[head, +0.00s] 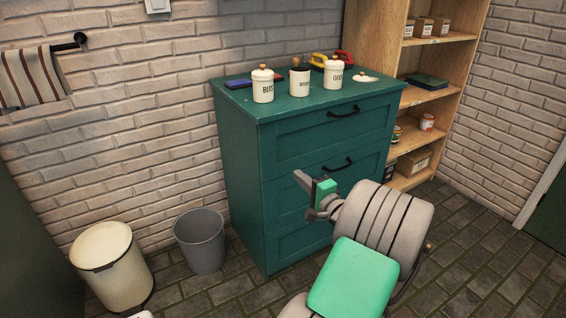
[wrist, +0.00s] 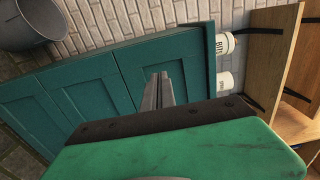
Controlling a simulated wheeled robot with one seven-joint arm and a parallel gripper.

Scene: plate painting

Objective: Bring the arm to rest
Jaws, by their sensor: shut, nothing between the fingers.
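My arm is raised in front of the green chest of drawers (head: 240,165), at lower right of the head view. My gripper (head: 303,180) is shut and empty. It points up and to the left, in front of the drawer fronts in the picture. In the wrist view my gripper's fingers (wrist: 162,82) lie together, with the green drawer fronts (wrist: 95,75) behind them. I cannot tell the exact gap between the fingertips and the drawers. The chest's drawers look closed.
Three cream canisters (head: 263,86) stand on the chest top, with a loose lid (head: 365,78) and a blue item (head: 238,84). A grey bucket (head: 200,240) and a cream bin (head: 112,268) stand at left. Wooden shelves (head: 455,70) stand at right. Tiled floor (head: 490,240) is clear at right.

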